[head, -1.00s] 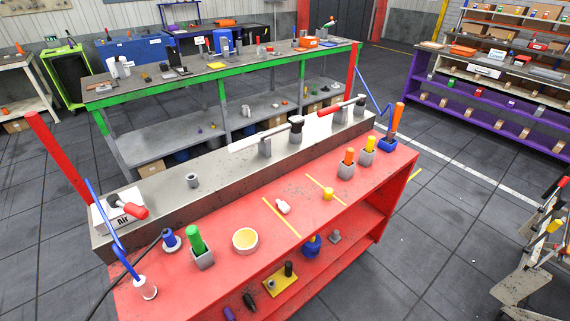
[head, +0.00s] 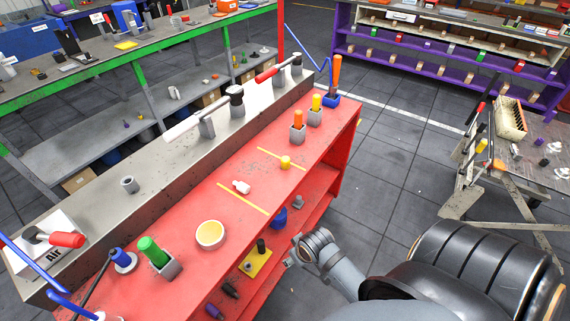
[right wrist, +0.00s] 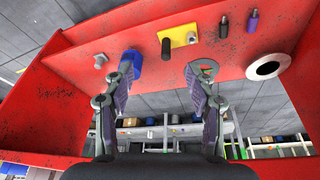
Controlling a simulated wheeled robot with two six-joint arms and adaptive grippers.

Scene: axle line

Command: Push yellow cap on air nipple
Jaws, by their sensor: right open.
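The short yellow cap (head: 285,162) stands on the red bench top by one of two thin yellow lines. A small white piece (head: 241,187) lies between these lines; I cannot tell whether it is the air nipple. A white block marked "Air" (head: 40,262) with a red-handled part (head: 66,240) is at the far left. My right gripper (head: 292,256) is beside the bench's front edge, apart from the cap. In the right wrist view it is open and empty (right wrist: 162,85), facing the shelf. My left gripper is not in view.
The red bench (head: 200,195) also holds a yellow-filled round dish (head: 210,234), a green-handled tool (head: 152,251) and upright handles in grey holders. Its lower shelf has a yellow plate (right wrist: 178,37) and a blue part (right wrist: 131,63). A cart (head: 540,150) stands right.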

